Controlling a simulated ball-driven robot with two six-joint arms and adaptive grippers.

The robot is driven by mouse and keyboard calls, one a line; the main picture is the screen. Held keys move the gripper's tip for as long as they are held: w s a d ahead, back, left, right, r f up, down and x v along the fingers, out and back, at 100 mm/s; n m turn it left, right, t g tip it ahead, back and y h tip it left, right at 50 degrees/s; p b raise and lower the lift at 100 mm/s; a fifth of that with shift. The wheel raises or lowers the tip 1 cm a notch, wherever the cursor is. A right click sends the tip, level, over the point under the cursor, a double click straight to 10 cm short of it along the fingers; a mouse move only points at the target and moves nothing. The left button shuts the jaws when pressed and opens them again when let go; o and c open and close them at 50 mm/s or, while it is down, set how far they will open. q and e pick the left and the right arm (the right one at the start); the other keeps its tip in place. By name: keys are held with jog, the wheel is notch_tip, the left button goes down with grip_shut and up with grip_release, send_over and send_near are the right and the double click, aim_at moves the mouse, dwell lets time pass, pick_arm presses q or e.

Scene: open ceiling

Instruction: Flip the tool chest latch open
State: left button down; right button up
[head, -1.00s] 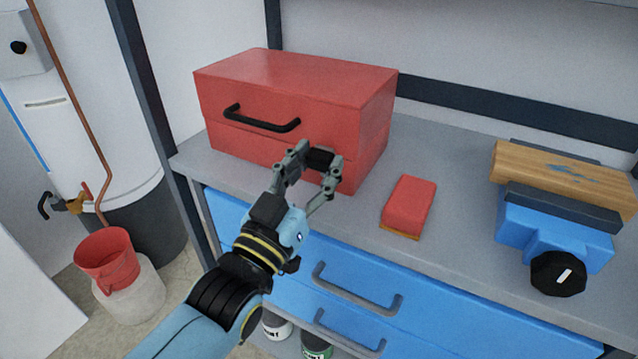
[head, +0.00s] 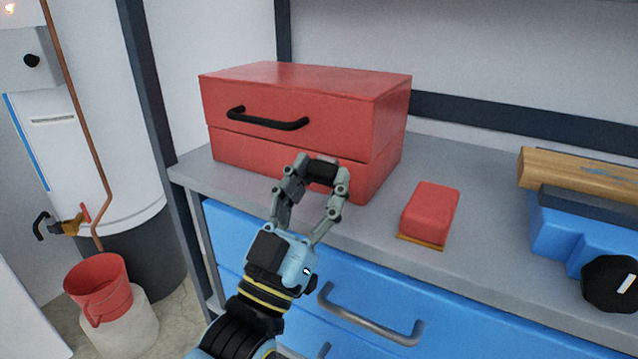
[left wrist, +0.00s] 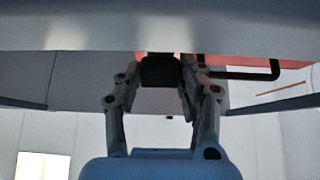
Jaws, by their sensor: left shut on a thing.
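The red tool chest (head: 300,92) stands closed on the grey bench top, with a black handle (head: 268,119) on its front. Its dark latch (head: 322,170) is low on the front, right of the handle. My left gripper (head: 323,174) is shut on the latch, one finger at each side. In the left wrist view the black latch (left wrist: 160,70) sits between the two fingertips (left wrist: 160,78). The fingers partly hide the latch, and I cannot tell its exact angle. My right gripper is not in view.
A red block-shaped thing with a yellowish base (head: 430,215) lies right of the chest. A blue vise (head: 575,235) with a wooden board (head: 575,170) is farther right. Blue drawers (head: 430,295) with a grey handle (head: 370,316) are below.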

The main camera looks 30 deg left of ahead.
pick_arm(q)
jog(key=c, duration=0.8)
grip_release()
jog(key=shift+s, duration=0.1)
jog(key=v, duration=1.2)
